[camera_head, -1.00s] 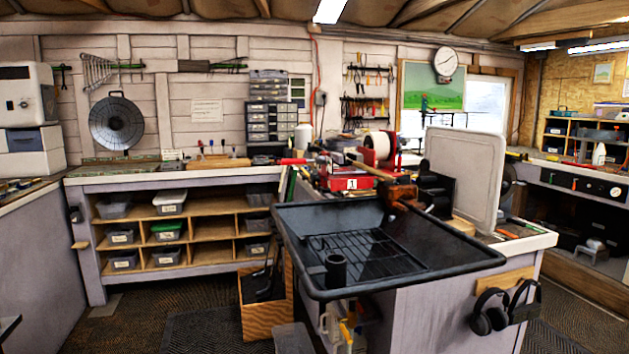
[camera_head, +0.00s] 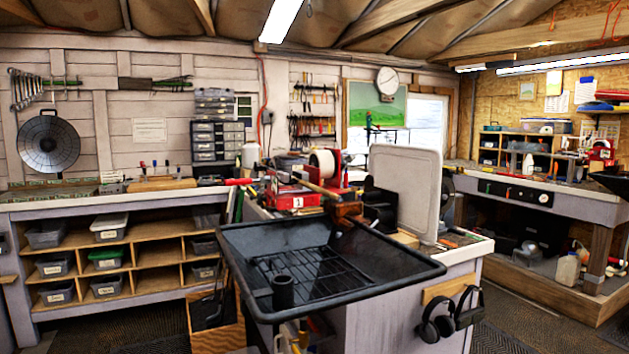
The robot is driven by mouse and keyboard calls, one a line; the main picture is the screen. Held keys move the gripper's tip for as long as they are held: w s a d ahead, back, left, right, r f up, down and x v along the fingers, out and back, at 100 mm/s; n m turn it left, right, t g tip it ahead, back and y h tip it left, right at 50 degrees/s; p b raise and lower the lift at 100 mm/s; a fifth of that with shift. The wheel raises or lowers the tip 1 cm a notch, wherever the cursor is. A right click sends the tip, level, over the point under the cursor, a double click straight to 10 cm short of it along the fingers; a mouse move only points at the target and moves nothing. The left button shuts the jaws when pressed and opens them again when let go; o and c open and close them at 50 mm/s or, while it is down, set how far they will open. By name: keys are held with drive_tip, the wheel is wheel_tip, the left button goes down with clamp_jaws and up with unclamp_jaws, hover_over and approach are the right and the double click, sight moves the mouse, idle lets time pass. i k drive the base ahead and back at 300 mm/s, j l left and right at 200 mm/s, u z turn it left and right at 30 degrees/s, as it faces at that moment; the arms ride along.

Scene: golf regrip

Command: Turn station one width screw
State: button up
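A red station marked "1" (camera_head: 291,197) stands on the bench at the centre, just behind the black tray. A shaft or rod (camera_head: 311,186) runs across it toward a brown clamp block at the tray's back edge. The width screw cannot be made out at this distance. A second red unit (camera_head: 601,151) sits on the far-right bench; its marking is too small to read. My gripper is not in view.
A black tray (camera_head: 262,262) with a wire rack juts toward me. A white upright panel (camera_head: 404,190) stands right of the station. Ear defenders (camera_head: 436,318) hang on the bench's end. Dark matted floor (camera_head: 497,338) shows at lower right.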

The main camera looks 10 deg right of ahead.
sight(259, 199)
drive_tip(key=i+j+z, duration=0.1)
drive_tip(key=i, duration=0.35)
drive_tip(key=i+j, duration=0.4)
drive_tip(key=i+j+z, duration=0.15)
drive_tip(key=i, duration=0.4)
drive_tip(key=j, duration=0.1)
